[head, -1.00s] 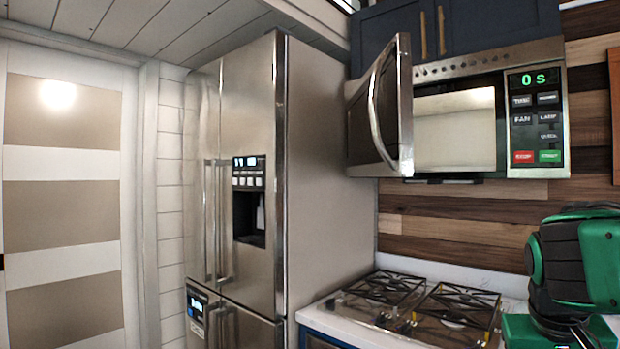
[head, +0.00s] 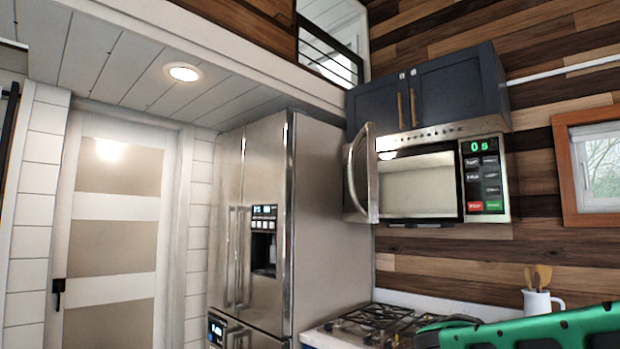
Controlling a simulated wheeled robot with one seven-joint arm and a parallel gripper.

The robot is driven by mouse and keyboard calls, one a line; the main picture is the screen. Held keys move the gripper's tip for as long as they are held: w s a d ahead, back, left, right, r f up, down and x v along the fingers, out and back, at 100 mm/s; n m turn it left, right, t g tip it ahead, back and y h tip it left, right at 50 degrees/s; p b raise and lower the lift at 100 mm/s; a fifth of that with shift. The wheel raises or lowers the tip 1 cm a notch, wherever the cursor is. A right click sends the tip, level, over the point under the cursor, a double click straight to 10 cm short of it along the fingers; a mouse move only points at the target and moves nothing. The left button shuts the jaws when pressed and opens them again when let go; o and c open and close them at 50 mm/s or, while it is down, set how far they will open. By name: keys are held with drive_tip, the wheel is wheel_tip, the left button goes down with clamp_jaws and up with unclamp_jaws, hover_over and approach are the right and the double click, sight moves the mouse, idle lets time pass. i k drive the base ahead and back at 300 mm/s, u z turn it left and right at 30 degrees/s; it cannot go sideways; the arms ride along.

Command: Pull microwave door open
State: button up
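The microwave (head: 485,212) is mounted on the wood-plank wall under dark blue cabinets. Its door (head: 361,175) stands swung open on the left side, with a curved metal handle (head: 350,178) on its outer face. The bright inside and the control panel with a green "0 s" display show to the right of the door. My green and black arm shows at the lower right, below the microwave and apart from it. My gripper is not in view.
A tall steel fridge (head: 330,215) stands left of the microwave, close to the open door. A gas stove (head: 375,322) is below. A white jug with wooden utensils (head: 540,304) stands on the counter at right. Dark blue cabinets (head: 425,95) hang above.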

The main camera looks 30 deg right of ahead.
sight(359, 164)
drive_tip(key=u, duration=0.6)
drive_tip(key=k, duration=0.75)
drive_tip(key=u, duration=0.5)
drive_tip(key=i, duration=0.55)
drive_tip(key=z, duration=1)
drive_tip(key=i, duration=1.15)
drive_tip(key=z, duration=0.8)
drive_tip(key=i, duration=0.5)
drive_tip(key=z, duration=0.1)
